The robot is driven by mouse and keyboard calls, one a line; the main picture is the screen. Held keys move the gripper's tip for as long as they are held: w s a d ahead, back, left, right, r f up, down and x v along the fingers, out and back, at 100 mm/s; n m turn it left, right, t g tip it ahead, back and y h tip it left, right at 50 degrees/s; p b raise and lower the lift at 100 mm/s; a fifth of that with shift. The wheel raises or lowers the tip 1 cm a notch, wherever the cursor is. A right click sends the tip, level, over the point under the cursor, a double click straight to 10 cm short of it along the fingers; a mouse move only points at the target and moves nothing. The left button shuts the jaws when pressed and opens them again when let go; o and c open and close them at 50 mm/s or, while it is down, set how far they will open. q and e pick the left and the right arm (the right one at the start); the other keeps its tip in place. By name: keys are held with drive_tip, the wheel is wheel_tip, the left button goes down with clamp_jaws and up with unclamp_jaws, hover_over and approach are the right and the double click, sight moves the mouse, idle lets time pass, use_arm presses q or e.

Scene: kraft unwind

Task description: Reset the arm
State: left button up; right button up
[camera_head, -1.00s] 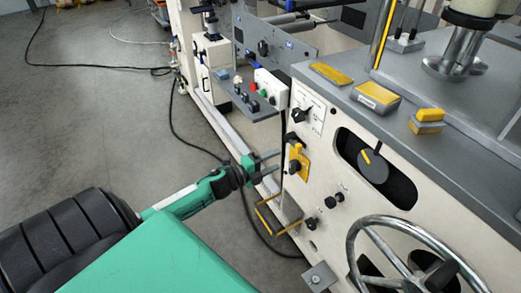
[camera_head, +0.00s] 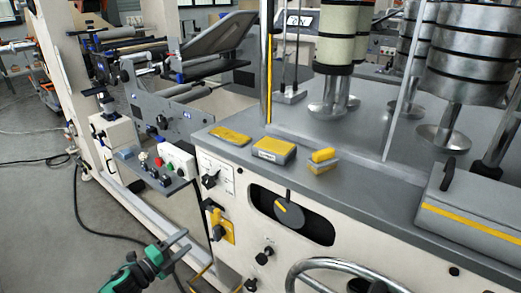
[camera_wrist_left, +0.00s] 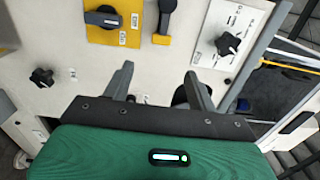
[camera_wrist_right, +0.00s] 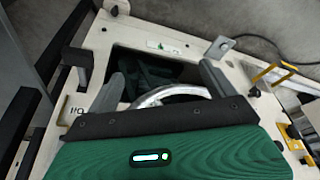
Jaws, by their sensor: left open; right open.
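My left gripper (camera_head: 172,248) is at the bottom left of the head view, in front of the machine's cream panel. Its two grey fingers (camera_wrist_left: 158,88) are apart and empty in the left wrist view, facing a panel with a yellow-plated switch (camera_wrist_left: 101,18) and a black knob (camera_wrist_left: 41,77). My right gripper is outside the head view. In the right wrist view its fingers (camera_wrist_right: 165,82) are apart, with a curved metal handwheel rim (camera_wrist_right: 175,93) showing between them. Whether a finger touches the rim I cannot tell.
The cream machine front carries a black dial (camera_head: 289,214), a yellow switch plate (camera_head: 222,226) and a handwheel (camera_head: 350,268). Its grey top (camera_head: 375,175) bears yellow-and-grey blocks (camera_head: 273,150). A small control box (camera_head: 178,161) stands on a side shelf. Open floor (camera_head: 35,205) lies at the left.

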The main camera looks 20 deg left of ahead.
drive_tip(key=shift+r, duration=0.1)
